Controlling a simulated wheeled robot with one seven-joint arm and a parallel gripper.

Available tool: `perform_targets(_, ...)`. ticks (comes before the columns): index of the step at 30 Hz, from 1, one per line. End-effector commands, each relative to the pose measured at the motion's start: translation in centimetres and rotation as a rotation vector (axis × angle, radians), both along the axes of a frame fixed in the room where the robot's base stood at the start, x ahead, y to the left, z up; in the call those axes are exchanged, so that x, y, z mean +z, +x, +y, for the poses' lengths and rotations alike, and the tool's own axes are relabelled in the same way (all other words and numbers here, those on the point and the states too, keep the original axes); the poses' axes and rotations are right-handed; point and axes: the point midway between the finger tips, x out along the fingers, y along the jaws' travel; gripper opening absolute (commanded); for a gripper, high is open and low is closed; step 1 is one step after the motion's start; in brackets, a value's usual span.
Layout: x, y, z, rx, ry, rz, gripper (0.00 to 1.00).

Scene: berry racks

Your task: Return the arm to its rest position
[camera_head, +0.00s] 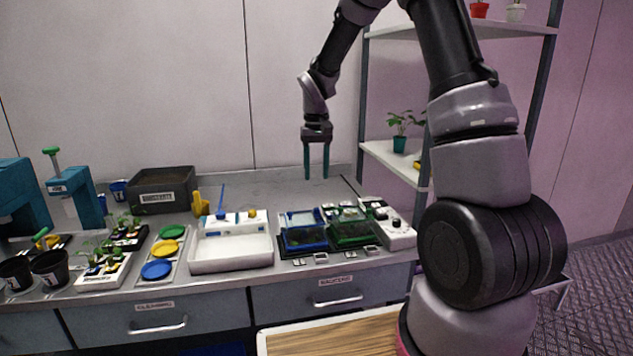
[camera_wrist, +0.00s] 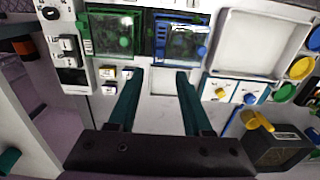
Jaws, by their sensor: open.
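My gripper (camera_head: 316,170) hangs from my raised arm above the back of the bench, its two teal fingers pointing down. The fingers stand apart with nothing between them. In the wrist view the gripper (camera_wrist: 158,75) also shows open and empty. Below the fingers in that view lie a green-framed box (camera_wrist: 112,33) and a blue-framed box (camera_wrist: 181,38). The gripper touches nothing that I can see.
The bench carries a white tray (camera_head: 231,265), a dark substrate bin (camera_head: 163,191), a plate with coloured discs (camera_head: 157,270), and black pots (camera_head: 50,268). A shelf rack (camera_head: 383,153) with potted plants stands behind, right of the gripper. The bench's back strip is mostly clear.

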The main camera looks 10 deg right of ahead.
Motion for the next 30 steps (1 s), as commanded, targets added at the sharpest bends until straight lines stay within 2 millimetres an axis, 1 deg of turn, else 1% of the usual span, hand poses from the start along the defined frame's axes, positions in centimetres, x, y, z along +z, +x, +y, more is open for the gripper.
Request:
perform_targets(10,0.3,-0.1,0.0,-0.001,0.001,-0.002,0.50)
perform_targets(11,0.5,-0.1,-0.1,-0.003,0.001,-0.006,0.50)
perform_targets(14,2.4,-0.9,-0.5,-0.019,0.007,-0.033,0.50)
perform_targets(17,5.7,-2.6,-1.2,-0.050,0.019,-0.081,0.50)
perform_targets(18,7.2,-3.5,-1.6,-0.065,0.026,-0.106,0.50)
perform_targets(20,9.4,-5.1,-2.1,-0.090,0.038,-0.144,0.50)
perform_targets(21,10.8,-6.2,-2.4,-0.107,0.047,-0.169,0.50)
perform_targets(23,12.7,-7.9,-2.9,-0.133,0.062,-0.206,0.50)
perform_targets(24,13.9,-9.2,-3.2,-0.149,0.073,-0.232,0.50)
perform_targets(26,15.4,-11.0,-3.7,-0.173,0.091,-0.269,0.50)
perform_targets(27,16.4,-12.3,-3.9,-0.190,0.103,-0.295,0.50)
perform_targets(29,17.6,-14.2,-4.3,-0.213,0.123,-0.333,0.50)
perform_targets(30,18.4,-15.5,-4.5,-0.228,0.137,-0.358,0.50)
